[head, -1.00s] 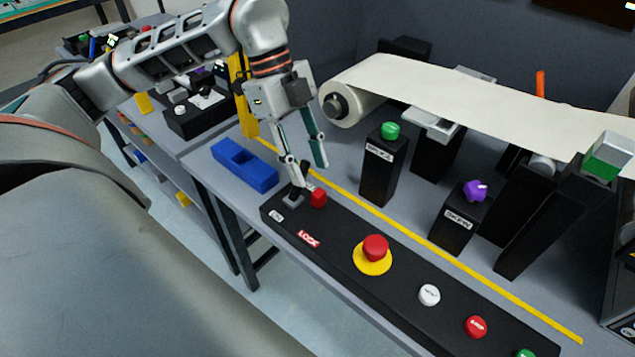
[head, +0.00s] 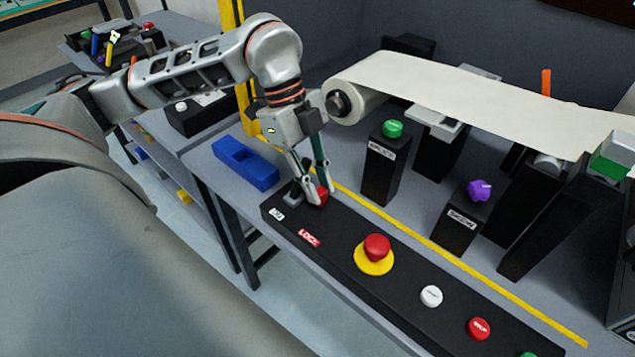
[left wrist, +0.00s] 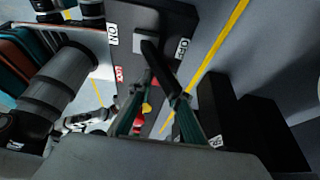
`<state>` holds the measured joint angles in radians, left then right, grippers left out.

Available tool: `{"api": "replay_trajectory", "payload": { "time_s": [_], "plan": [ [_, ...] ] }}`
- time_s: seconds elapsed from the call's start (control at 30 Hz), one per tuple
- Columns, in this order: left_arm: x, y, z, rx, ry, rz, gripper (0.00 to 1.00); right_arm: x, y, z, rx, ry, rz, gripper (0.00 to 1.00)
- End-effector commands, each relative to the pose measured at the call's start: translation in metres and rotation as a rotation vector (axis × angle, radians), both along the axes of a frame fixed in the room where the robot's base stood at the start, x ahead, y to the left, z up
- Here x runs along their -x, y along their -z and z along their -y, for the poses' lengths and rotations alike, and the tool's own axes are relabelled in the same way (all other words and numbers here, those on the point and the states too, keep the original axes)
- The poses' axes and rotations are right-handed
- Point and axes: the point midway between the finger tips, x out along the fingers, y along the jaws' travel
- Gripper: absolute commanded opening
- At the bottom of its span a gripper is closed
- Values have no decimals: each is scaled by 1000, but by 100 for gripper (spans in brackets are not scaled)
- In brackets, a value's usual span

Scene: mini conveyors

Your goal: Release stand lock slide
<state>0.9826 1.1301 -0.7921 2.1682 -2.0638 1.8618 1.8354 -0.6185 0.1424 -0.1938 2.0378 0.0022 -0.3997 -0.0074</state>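A black control panel (head: 340,240) runs along the table's front edge. A red cap (head: 321,197) stands at its far left end, beside a small grey base and near the white ON label (head: 277,214) and red LOCK label (head: 309,238). My left gripper (head: 323,197) points down at this cap, with one finger on each side. The fingers partly hide the cap, and I cannot tell whether they press on it. The left wrist view shows both fingers (left wrist: 160,92) in front of the panel, a dark bar and the OFF label (left wrist: 183,47). My right gripper is not in view.
A red stop button on a yellow base (head: 374,258), a white button (head: 431,296) and a red button (head: 479,328) lie further right on the panel. A blue block (head: 245,164) is to the left. Black posts (head: 385,172) stand behind the yellow line.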

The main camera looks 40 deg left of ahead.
Motion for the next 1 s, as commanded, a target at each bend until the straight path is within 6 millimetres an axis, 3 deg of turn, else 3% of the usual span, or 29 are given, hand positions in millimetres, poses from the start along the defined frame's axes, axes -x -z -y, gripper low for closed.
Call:
{"api": "replay_trajectory", "payload": {
  "time_s": [0.33,0.63,0.67,0.7,1.0],
  "plan": [
    [3,-2,35,2,5,2,0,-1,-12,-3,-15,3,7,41],
    [4,1,40,3,4,-2,0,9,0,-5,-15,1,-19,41],
    [4,1,40,3,4,-2,26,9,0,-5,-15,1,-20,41],
    [4,1,40,3,4,-1,35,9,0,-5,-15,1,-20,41],
    [3,0,38,1,1,-1,35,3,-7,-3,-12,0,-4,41]
  ]
}}
